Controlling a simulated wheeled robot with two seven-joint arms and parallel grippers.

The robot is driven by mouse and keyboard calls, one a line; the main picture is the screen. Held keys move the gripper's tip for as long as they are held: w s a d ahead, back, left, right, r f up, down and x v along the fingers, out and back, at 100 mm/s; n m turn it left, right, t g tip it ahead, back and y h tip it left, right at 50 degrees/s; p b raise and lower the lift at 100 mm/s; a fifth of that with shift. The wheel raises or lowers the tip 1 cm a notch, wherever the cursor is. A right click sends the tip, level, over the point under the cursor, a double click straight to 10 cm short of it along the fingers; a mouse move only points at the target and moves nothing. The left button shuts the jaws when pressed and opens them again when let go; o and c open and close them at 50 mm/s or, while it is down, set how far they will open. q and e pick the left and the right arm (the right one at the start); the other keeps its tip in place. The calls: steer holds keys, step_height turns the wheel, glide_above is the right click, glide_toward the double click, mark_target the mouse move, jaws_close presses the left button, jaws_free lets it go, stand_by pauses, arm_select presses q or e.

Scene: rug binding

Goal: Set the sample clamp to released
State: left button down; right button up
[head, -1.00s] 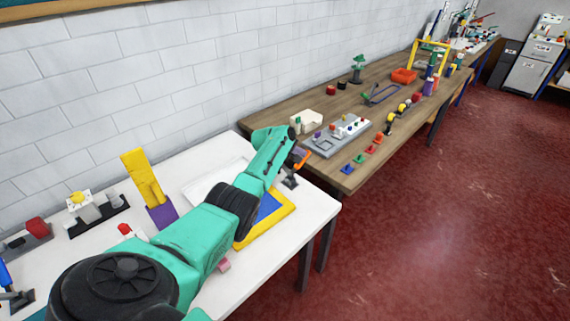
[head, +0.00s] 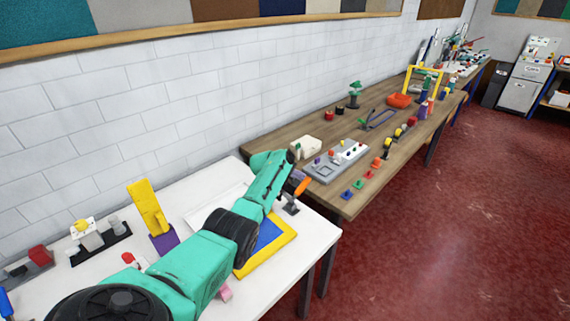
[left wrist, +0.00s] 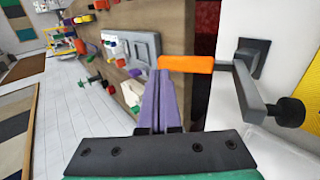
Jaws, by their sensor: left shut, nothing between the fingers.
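The sample clamp has an orange handle (head: 302,187) and a dark grey base (head: 290,205), and stands at the right end of the white table. In the left wrist view its orange handle (left wrist: 190,63) points left from a grey arm (left wrist: 250,85), with a black knob (left wrist: 289,112) at the arm's other end. My left gripper (left wrist: 160,73) has purple fingers shut together with nothing between them. Their tips are right beside the handle's free end; I cannot tell whether they touch. In the head view my teal arm hides most of the gripper. My right gripper is not in view.
The white table (head: 325,232) also holds a blue and yellow tray (head: 284,237) under my arm and a yellow block on a purple base (head: 150,208). A wooden table (head: 345,205) with a grey panel (head: 322,172) and several small parts stands beyond. Red floor is open at right.

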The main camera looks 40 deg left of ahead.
arm_select(q)
steer(key=s+r, duration=0.6)
steer(key=r, duration=0.3)
steer(key=shift+a+r, duration=0.35)
steer(key=shift+a, duration=0.05)
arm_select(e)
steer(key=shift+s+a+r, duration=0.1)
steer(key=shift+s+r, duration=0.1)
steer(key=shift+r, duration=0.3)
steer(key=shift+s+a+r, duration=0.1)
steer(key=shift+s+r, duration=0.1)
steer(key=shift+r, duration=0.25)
arm_select(q)
steer(key=shift+w+f, duration=0.15)
